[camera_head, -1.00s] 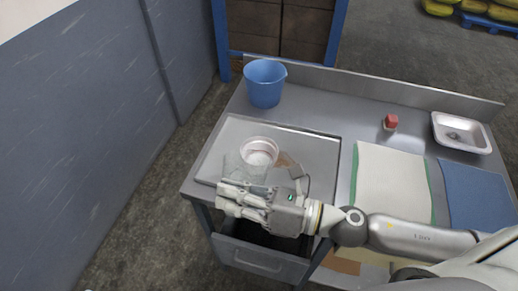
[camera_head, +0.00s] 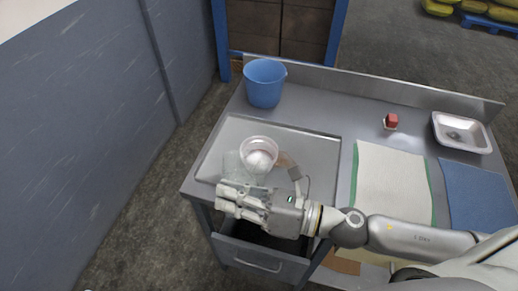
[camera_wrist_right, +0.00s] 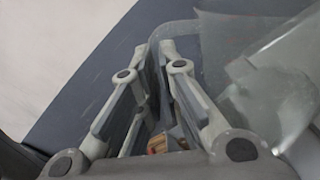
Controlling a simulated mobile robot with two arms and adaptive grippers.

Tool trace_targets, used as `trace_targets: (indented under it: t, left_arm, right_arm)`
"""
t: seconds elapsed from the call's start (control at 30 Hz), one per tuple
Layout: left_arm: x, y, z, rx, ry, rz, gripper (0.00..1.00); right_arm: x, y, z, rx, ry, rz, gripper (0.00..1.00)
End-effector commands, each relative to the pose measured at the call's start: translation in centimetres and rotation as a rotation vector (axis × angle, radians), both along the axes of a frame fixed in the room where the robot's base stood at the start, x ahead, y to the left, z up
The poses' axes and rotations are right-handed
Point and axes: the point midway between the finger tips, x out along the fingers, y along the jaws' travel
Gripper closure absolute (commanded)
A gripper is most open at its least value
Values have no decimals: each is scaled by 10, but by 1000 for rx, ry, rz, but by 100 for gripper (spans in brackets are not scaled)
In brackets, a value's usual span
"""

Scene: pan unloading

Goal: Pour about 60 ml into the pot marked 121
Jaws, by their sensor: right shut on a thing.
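A round, clear-walled pot (camera_head: 270,145) with something white in it stands on the grey tray at the left of the bench. No number can be read on it. A clear vessel (camera_head: 232,164) is at the pot's front left and is hard to make out; its contents and exact tilt cannot be told. My right gripper (camera_head: 228,198) is shut on this vessel, just in front of the pot. In the right wrist view, the vessel's clear wall (camera_wrist_right: 265,75) shows beside the right gripper's fingers (camera_wrist_right: 163,50). My left gripper is not in view.
The grey tray (camera_head: 322,160) lies on the metal bench. A blue bucket (camera_head: 265,85) stands behind it. A small red-topped item (camera_head: 391,121), a white cloth (camera_head: 390,180), a blue mat (camera_head: 475,190) and a metal dish (camera_head: 461,145) are to the right. A drawer (camera_head: 262,259) is below.

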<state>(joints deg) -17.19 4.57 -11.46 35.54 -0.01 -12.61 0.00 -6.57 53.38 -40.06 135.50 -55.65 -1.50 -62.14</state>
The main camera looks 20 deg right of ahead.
Motion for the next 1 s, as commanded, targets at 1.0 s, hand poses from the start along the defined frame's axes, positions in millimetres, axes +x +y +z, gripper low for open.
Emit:
trace_targets:
  t: [1.0]
  left_arm:
    - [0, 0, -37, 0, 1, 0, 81]
  right_arm:
    - [-42, 29, -59, -312, -466, 1, 100]
